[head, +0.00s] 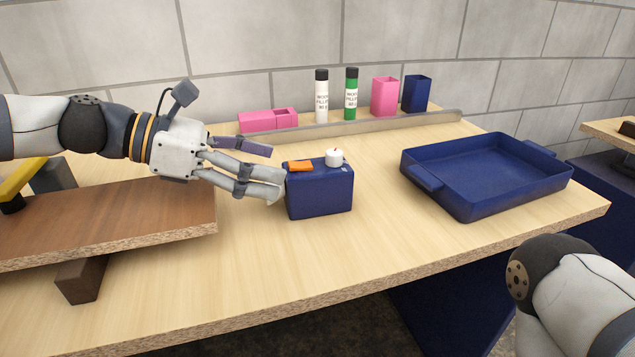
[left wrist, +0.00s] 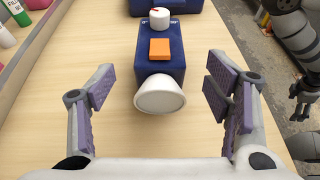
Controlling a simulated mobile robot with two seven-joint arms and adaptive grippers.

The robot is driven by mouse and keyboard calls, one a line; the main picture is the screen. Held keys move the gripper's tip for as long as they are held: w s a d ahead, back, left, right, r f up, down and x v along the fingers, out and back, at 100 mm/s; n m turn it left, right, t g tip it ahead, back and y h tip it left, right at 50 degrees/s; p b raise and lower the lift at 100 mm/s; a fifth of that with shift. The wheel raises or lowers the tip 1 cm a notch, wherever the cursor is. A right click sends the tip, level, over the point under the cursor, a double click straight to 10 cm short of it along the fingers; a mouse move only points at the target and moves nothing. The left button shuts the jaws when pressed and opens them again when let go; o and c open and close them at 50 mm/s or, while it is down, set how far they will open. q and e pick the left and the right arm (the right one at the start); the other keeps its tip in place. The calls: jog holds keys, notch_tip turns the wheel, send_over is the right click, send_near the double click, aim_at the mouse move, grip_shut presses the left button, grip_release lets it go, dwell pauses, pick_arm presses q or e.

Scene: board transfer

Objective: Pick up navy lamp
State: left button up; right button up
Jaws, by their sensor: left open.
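The navy lamp (head: 320,192) is a box standing on the table, with an orange button and a white dial on top. In the left wrist view the lamp (left wrist: 173,66) shows a white cone-shaped head (left wrist: 160,94) on its near side. My left gripper (head: 272,173) is open, just left of the lamp in the head view, with its fingertips close to the lamp's left side. In the left wrist view, the open fingers (left wrist: 160,88) lie on either side of the white head.
A navy tray (head: 447,202) stands right of the lamp. Behind are a pink box (head: 256,121), a white bottle (head: 321,100), a green bottle (head: 351,98), a pink holder (head: 384,97) and a navy holder (head: 416,95). A raised brown board (head: 130,215) lies left. Table in front is clear.

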aim_at(296, 169)
pick_arm(q)
jog(key=x, duration=0.6)
jog(key=shift+w+d+r, duration=0.1)
jog(key=shift+d, duration=0.2)
jog(key=c, duration=1.4)
